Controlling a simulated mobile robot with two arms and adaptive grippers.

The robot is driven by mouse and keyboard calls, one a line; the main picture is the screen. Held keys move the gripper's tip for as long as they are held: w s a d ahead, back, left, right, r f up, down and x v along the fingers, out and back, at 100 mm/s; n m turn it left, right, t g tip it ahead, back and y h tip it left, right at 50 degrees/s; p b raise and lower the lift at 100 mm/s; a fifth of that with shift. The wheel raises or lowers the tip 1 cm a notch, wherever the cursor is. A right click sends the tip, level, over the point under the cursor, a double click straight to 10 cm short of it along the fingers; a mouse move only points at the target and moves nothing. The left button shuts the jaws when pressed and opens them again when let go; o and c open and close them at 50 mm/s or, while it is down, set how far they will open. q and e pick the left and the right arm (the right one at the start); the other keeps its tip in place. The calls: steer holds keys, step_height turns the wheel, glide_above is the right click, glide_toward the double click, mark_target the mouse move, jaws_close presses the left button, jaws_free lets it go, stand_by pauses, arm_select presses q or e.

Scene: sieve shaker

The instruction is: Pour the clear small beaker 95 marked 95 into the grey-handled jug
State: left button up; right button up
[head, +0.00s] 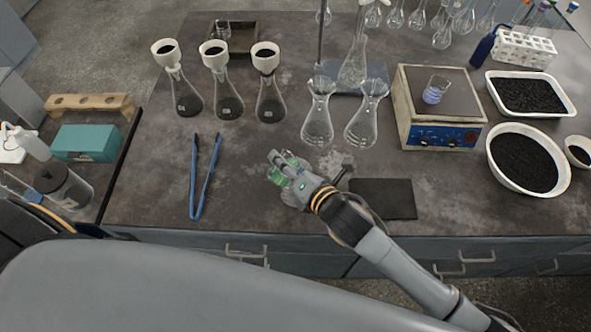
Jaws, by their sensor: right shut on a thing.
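My right gripper (277,165) is over the front middle of the bench, shut on a small clear beaker (282,177) with green on it. The fingers hide most of this beaker, and I cannot read a number on it or tell its contents. A grey handle-like part (346,172) shows just right of my right wrist. It may belong to the grey-handled jug, whose body I cannot make out behind the gripper and wrist. My left gripper is out of view.
Blue tongs (205,175) lie left of the gripper. Several flasks with funnels (187,98) stand behind. Two clear flasks (318,118) are close beyond the gripper. A hotplate (440,125) bears another beaker (435,90). A dark mat (384,199) lies to the right.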

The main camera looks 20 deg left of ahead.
steer(key=shift+f+m+g+b, duration=0.3)
steer(key=shift+f+m, duration=0.15)
steer(key=shift+m, duration=0.15)
stand_by(0.9)
steer(key=shift+w+d+r+m+g, duration=0.15)
steer(key=shift+r+m+g, duration=0.1)
steer(key=shift+m+g, duration=0.25)
stand_by(2.0)
steer(key=shift+r+m+g+p, duration=0.2)
steer(key=shift+m+g+p, duration=0.1)
steer(key=shift+m+p, duration=0.3)
stand_by(1.7)
steer(key=shift+w+r+m+g+y, duration=0.15)
steer(key=shift+m+g+y, duration=0.15)
steer(key=shift+m+y, duration=0.15)
stand_by(1.2)
